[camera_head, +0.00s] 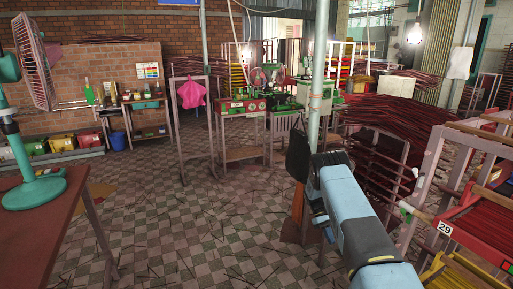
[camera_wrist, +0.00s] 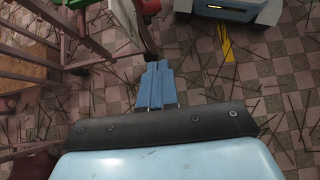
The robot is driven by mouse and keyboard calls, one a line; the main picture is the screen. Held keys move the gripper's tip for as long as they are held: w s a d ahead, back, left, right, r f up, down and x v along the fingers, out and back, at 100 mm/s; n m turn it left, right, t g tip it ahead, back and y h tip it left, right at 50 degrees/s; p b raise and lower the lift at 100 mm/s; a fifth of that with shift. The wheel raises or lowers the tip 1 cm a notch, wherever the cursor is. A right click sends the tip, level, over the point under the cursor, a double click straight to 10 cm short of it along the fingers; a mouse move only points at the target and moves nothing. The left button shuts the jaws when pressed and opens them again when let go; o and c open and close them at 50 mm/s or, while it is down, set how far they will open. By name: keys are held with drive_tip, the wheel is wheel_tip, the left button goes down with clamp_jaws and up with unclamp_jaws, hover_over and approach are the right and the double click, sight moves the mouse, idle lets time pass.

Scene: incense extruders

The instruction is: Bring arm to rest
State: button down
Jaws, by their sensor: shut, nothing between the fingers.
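My gripper (camera_wrist: 155,85) shows in the wrist view as two blue fingers side by side and touching, with nothing between them. It points over the tiled floor (camera_wrist: 200,90). In the head view my blue and dark grey arm (camera_head: 350,210) reaches up from the lower right toward a pale upright pole (camera_head: 318,75).
A rack with red trays (camera_head: 485,215) stands close on the right of my arm; wooden frame bars (camera_wrist: 30,50) show left in the wrist view. A table (camera_head: 45,210) with a green fan (camera_head: 35,190) is at left. The middle floor (camera_head: 190,220) is open, with scattered thin sticks.

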drive_tip(key=s+a+r+m+t+y, duration=0.1)
drive_tip(key=s+a+r+t, duration=0.15)
drive_tip(key=r, duration=1.55)
drive_tip(key=s+a+r+m+t+y, duration=0.1)
drive_tip(key=s+a+r+t, duration=0.15)
drive_tip(key=r, duration=1.65)
drive_tip(key=s+a+r+m+t+y, duration=0.1)
drive_tip(key=s+a+r+t, duration=0.2)
drive_tip(key=s+r, duration=0.75)
drive_tip(key=s+a+r+t, duration=0.3)
drive_tip(key=s+r, duration=0.6)
drive_tip(key=s, duration=0.2)
drive_tip(key=s+a+m+t, duration=0.1)
drive_tip(key=s+a+t, duration=0.2)
drive_tip(key=s, duration=1.4)
drive_tip(key=shift+f+t+y, duration=0.25)
drive_tip(key=shift+t+y, duration=0.05)
drive_tip(key=shift+s, duration=0.15)
